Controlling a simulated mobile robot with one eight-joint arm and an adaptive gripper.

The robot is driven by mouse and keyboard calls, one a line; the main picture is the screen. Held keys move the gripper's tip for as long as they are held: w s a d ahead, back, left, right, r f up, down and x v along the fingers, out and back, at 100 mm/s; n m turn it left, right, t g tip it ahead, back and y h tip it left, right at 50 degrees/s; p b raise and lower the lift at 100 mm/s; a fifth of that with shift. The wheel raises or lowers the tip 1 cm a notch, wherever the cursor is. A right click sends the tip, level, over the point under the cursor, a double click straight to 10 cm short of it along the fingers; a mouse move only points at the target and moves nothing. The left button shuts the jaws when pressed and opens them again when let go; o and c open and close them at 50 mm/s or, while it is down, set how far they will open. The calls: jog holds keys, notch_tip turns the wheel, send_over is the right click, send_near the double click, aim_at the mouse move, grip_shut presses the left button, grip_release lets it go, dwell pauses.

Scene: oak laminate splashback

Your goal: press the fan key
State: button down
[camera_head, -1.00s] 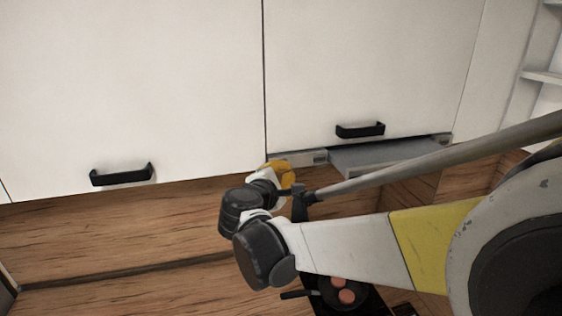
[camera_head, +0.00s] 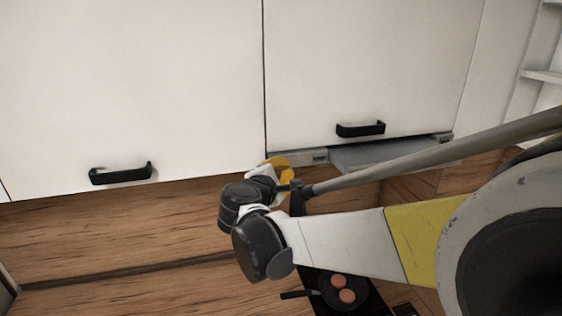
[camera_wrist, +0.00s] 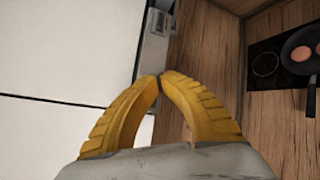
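The range hood (camera_head: 375,154) is a grey unit under the right wall cabinet. Its pale front strip carries a small dark panel (camera_head: 320,156), and the strip also shows at the top of the wrist view with a dark panel (camera_wrist: 158,21). The single fan key is too small to make out. My gripper (camera_head: 284,162) is beside the strip's left part in the head view, partly hidden by my wrist. In the wrist view my yellow fingers (camera_wrist: 160,76) meet at the tips with nothing between them. Their tips appear close to the strip's lower end; contact cannot be told.
White wall cabinets (camera_head: 130,90) with black handles (camera_head: 360,129) are above. A wooden splashback (camera_head: 110,235) runs below them. A dark pan (camera_head: 328,294) with two reddish round pieces stands on the black hob (camera_wrist: 264,88). Open shelves (camera_head: 541,76) are at the right.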

dwell(0.3)
jog(key=shift+s+d, duration=0.15)
jog(key=shift+s, duration=0.4)
jog(key=s, duration=0.2)
jog(key=s+d, duration=0.1)
jog(key=s, duration=0.2)
jog(key=shift+s+d, duration=0.35)
